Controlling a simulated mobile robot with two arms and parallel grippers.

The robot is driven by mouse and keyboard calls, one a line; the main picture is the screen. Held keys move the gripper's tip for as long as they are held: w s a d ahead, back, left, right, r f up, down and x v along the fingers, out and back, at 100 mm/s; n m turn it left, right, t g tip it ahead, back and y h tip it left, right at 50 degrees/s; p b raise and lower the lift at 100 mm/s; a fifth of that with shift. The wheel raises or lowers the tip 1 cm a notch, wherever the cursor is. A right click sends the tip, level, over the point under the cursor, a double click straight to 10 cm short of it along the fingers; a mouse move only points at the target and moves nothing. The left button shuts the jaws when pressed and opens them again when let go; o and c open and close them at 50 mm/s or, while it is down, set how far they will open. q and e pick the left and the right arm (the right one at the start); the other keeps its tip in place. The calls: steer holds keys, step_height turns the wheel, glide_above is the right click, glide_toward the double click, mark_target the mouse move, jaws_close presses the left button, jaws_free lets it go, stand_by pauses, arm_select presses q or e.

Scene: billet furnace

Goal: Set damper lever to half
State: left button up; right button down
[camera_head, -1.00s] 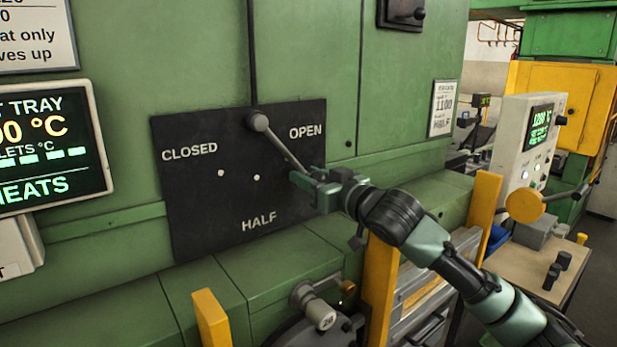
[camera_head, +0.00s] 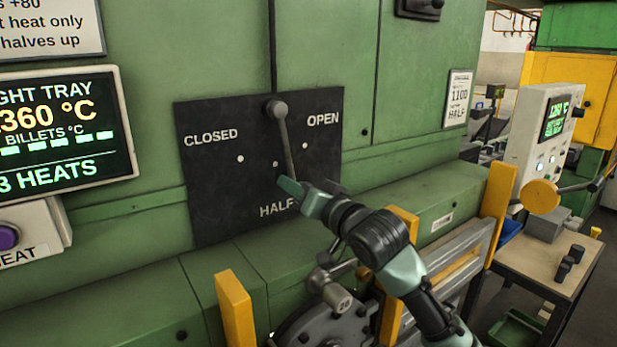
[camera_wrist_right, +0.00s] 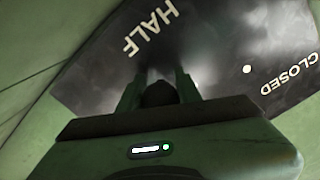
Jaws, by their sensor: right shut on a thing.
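The damper lever (camera_head: 285,140) is a grey rod hanging from a round pivot on a black plate (camera_head: 205,190) marked CLOSED, OPEN and HALF. It points down and slightly right, between the OPEN dot (camera_head: 305,145) and the HALF dot (camera_head: 275,164), nearer the HALF side. My right gripper (camera_head: 292,188) is shut on the lever's lower end, just above the HALF label (camera_head: 276,210), partly hiding that end. In the right wrist view, the fingers (camera_wrist_right: 158,92) close around a dark rounded end. My left gripper is not in view.
A green ledge (camera_head: 400,215) runs below the plate. Yellow posts (camera_head: 236,308) and a round handled mechanism (camera_head: 325,325) stand below. A lit display (camera_head: 60,130) is at the left. A control box (camera_head: 545,130) and a small table (camera_head: 545,270) are at the right.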

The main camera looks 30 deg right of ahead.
steer(key=shift+s+a+f+m+p, duration=0.1)
steer(key=shift+a+m+p, duration=0.4)
steer(key=shift+a+m, duration=0.65)
steer(key=shift+a, duration=0.25)
steer(key=c, duration=1)
jaws_free()
steer(key=shift+o, duration=0.2)
steer(key=s+b, duration=0.1)
steer(key=s, duration=0.3)
steer(key=s+b, duration=0.1)
steer(key=s, duration=0.2)
steer(key=shift+d+b, duration=0.3)
steer(key=shift+s, duration=0.4)
steer(key=shift+n, duration=0.25)
